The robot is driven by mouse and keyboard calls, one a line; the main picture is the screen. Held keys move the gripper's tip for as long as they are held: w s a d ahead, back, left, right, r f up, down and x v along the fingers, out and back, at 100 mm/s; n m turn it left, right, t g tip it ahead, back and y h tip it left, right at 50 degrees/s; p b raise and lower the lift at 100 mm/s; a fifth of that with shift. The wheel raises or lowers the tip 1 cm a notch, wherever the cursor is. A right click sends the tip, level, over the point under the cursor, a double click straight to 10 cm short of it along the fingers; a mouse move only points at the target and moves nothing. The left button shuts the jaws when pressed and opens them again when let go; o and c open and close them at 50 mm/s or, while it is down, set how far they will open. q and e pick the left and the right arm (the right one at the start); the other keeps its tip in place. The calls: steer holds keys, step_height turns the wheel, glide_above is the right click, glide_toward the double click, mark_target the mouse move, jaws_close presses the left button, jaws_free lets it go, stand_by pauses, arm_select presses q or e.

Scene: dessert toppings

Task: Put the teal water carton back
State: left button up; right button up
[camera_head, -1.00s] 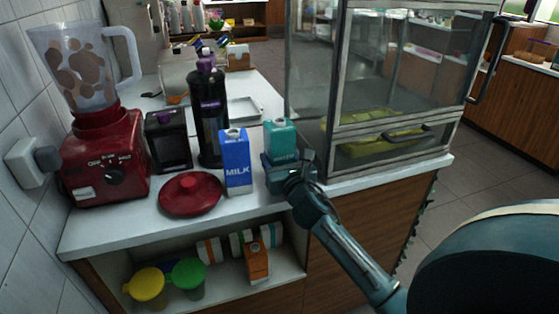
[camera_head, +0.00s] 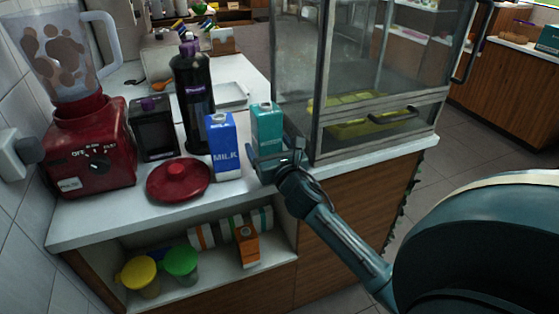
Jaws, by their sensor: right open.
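The teal water carton (camera_head: 266,124) stands upright on the white counter, just right of the blue milk carton (camera_head: 223,148) and beside the glass display case. My right gripper (camera_head: 274,157) is open at the near side of the teal carton, low down in front of it. The carton's lower part is partly hidden by the gripper, and I cannot tell whether the fingers touch it. My left gripper is not in view.
A red lid (camera_head: 179,180), a dark bottle (camera_head: 193,95) and a red blender (camera_head: 91,155) stand to the left. The glass case (camera_head: 325,80) closes off the right. The shelf (camera_head: 205,278) below holds an orange carton (camera_head: 247,243), a yellow-lidded cup (camera_head: 139,275) and a green-lidded cup (camera_head: 181,264).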

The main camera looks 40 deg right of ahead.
steer(key=v, duration=1)
steer(key=s+a+f+m+g+y, duration=0.3)
steer(key=s+a+f+m, duration=0.4)
steer(key=m, duration=0.8)
steer(key=s+a+f+m+g+y, duration=0.3)
steer(key=s+a+f+m+y, duration=0.2)
steer(key=a+m, duration=0.8)
steer(key=shift+s+a+f+m+y, duration=0.2)
steer(key=shift+s+f+m+y, duration=0.2)
steer(key=shift+s+f+m, duration=1.2)
